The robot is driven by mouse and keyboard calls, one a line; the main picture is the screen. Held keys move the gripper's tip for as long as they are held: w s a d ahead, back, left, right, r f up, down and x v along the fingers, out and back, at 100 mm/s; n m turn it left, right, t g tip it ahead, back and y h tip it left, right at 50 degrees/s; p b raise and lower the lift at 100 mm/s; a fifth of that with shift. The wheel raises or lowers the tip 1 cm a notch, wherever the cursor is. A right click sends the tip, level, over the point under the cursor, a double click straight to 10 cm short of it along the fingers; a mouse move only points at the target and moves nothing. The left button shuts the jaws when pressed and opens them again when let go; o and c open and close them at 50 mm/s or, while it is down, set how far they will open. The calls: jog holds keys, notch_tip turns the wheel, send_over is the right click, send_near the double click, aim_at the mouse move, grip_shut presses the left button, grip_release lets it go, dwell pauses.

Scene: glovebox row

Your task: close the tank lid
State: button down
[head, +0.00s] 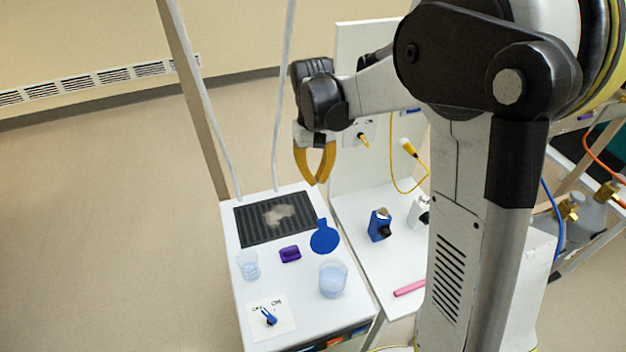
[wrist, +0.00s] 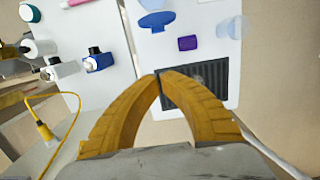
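A flat blue round piece with a tab (head: 325,237) looks like a lid. It lies by the right edge of the white bench and also shows in the wrist view (wrist: 157,20). Close by stands a clear, pale-blue round vessel (head: 333,280), open at the top; I cannot tell whether it is the tank. My gripper (head: 318,182) has yellow curved fingers whose tips meet with nothing between them. It hangs above the far end of the bench, apart from the blue piece. In the wrist view, the fingertips (wrist: 160,75) overlap the dark grille.
A dark ribbed grille (head: 260,222), a purple block (head: 290,254), a clear cup (head: 247,265) and a blue switch (head: 268,316) are on the bench. Blue (head: 379,225) and white bottles and a pink bar (head: 409,288) are on the adjoining surface. A yellow cable (head: 393,150) hangs behind.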

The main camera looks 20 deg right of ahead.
aim_at(324, 236)
notch_tip(324, 236, down, 10)
jog(key=s+b, duration=0.1)
jog(key=b, duration=0.1)
jog(key=s+r, duration=0.1)
jog(key=s, duration=0.1)
jog(key=s+r, duration=0.1)
jog(key=shift+s+r, duration=0.1)
jog(key=shift+s, duration=0.3)
jog(key=shift+r, duration=0.1)
